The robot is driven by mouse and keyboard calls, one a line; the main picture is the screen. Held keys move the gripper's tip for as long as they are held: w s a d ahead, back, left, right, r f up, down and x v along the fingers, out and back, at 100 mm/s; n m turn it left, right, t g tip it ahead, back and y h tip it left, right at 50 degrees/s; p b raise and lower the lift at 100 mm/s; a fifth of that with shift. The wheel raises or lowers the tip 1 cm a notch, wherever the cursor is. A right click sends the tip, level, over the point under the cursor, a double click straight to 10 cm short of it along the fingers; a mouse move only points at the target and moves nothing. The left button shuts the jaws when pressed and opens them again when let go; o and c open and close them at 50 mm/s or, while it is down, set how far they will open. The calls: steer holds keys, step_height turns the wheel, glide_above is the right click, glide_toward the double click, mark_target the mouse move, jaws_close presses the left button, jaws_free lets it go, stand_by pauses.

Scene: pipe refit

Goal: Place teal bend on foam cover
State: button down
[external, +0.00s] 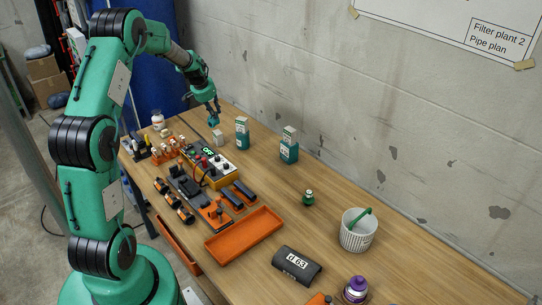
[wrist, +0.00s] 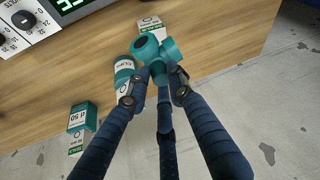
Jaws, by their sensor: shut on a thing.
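My gripper (external: 214,117) is at the far end of the bench, above the tabletop near the wall. In the wrist view my gripper (wrist: 157,84) has its dark fingers closed around the teal bend (wrist: 153,55), a short teal pipe elbow with an open end. In the external view the bend is too small to make out clearly among the fingers. A dark, rounded cover labelled d 63 (external: 297,266), which looks like the foam cover, lies at the near part of the bench, well away from my gripper. Its top looks bare.
Teal-and-white containers (external: 242,133) and (external: 289,146) stand near the wall, with a smaller one (external: 218,137) below my gripper. Bare wood lies along the wall.

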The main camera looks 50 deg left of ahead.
steer(key=s+d+r+m+h+p, duration=0.15)
steer(key=s+d+m, duration=0.3)
steer(key=d, duration=1.65)
steer(key=s+d+r+m+h, duration=0.1)
steer(key=s+d+m+h, duration=0.35)
steer(key=d, duration=1.75)
steer(key=s+d+f+m+g, duration=0.1)
steer(key=s+d+f+m, duration=0.2)
steer(key=s+d, duration=0.9)
steer(key=s+d+f+m+g+p, duration=0.1)
steer(key=s+d+f+m+g, duration=0.1)
steer(key=s+d+m, duration=0.6)
steer(key=s+d+f, duration=0.1)
steer(key=s+d, duration=0.3)
steer(key=s, duration=0.1)
steer(key=shift+s+d+m, duration=0.2)
steer(key=shift+d+m, duration=0.1)
steer(key=shift+d, duration=0.05)
steer(key=shift+w, duration=0.1)
steer(key=w+d, duration=0.3)
steer(key=w, duration=0.4)
steer(key=w+d+f+b, duration=0.1)
steer(key=w+d, duration=0.2)
steer(key=w, duration=0.4)
steer(key=shift+w+d+f, duration=0.15)
steer(key=shift+w+f, duration=0.05)
steer(key=shift+w, duration=0.1)
